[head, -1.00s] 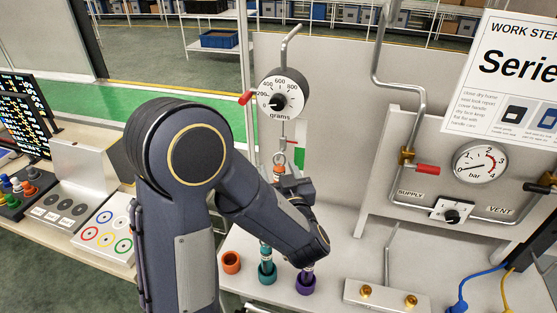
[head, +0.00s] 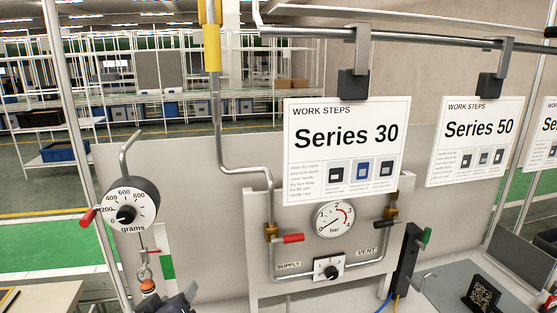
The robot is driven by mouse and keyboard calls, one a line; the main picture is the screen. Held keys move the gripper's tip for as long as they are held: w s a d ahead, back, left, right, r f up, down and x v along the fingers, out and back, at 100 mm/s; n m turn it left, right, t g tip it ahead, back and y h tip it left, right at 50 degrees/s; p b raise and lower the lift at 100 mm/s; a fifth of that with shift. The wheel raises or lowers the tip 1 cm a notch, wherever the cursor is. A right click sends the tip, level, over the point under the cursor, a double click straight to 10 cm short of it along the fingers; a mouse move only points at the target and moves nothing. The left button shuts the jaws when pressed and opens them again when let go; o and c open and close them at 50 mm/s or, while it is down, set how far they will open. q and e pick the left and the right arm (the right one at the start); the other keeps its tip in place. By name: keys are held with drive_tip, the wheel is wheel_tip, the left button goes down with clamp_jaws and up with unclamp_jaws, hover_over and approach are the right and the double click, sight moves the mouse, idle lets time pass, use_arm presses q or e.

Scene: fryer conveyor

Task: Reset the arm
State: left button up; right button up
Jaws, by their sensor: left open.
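My left gripper (head: 168,300) shows only in part at the bottom edge of the head view, left of centre. It is dark and open, just below and beside an orange-topped piece (head: 148,286) under the hook of the dial scale. The picture edge cuts off most of the gripper and my left arm. I cannot tell whether the gripper touches the piece. The dial scale (head: 130,207), marked in grams, hangs at the left with a red lever beside it. My right gripper is not in view.
A panel (head: 262,215) with a pressure gauge (head: 334,219), pipes, a red-handled valve and a knob stands in the middle. Work-step signs (head: 345,185) hang from a rail (head: 410,38) above. A black block (head: 404,262) with cables stands right of the panel.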

use_arm(q)
drive_tip(key=s+f+m+g+h+b, duration=0.1)
drive_tip(key=s+f+m+g+h, duration=0.1)
drive_tip(key=s, duration=0.8)
drive_tip(key=s+f+m+g+h+b, duration=0.1)
drive_tip(key=s+f+g, duration=0.4)
drive_tip(key=s, duration=0.6)
drive_tip(key=shift+f+m+g+h, duration=0.35)
drive_tip(key=shift+m+g, duration=0.25)
drive_tip(key=shift+g, duration=0.2)
drive_tip(key=shift+d, duration=0.1)
idle(0.6)
